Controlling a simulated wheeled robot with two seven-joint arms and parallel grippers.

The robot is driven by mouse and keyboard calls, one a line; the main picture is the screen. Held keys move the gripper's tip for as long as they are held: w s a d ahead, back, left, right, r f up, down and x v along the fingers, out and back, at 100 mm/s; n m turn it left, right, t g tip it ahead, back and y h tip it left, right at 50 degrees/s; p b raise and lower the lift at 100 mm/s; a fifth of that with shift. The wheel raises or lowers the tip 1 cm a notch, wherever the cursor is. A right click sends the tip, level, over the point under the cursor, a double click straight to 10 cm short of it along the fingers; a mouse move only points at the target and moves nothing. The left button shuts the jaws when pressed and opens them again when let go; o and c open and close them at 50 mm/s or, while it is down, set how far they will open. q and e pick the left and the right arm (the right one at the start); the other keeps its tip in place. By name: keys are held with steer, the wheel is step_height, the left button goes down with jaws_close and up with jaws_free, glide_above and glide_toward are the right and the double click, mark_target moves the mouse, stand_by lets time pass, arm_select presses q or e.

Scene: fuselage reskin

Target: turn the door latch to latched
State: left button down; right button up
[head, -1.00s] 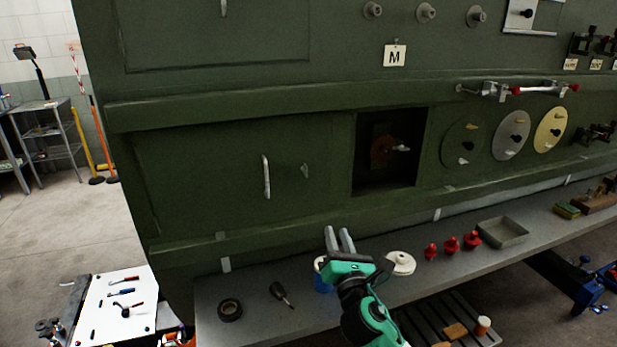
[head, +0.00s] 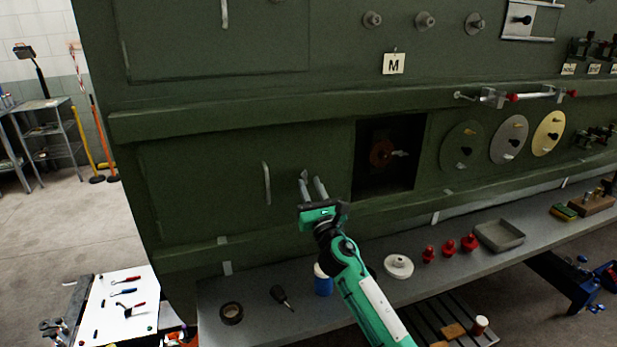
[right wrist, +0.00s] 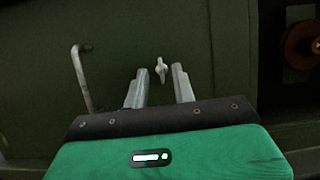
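The door latch (right wrist: 160,70) is a small light metal knob on the green door panel (head: 210,165), to the right of the vertical door handle (head: 266,183). In the right wrist view it stands upright just beyond and between my fingertips. In the head view my right gripper (head: 312,182) covers most of it. The right gripper also shows in the right wrist view (right wrist: 158,88); its two fingers are apart with nothing between them, pointing at the panel. I cannot tell whether a fingertip touches the latch. My left gripper is in neither view.
A dark square opening (head: 390,155) with a reddish disc lies right of the door. A grey shelf (head: 260,330) below holds a tape roll (head: 231,313), a screwdriver (head: 282,297), a blue cup (head: 322,283), a white disc (head: 398,266), red pieces and a tray (head: 499,236).

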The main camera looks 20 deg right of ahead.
steer(key=shift+x, duration=1.2)
jaws_close()
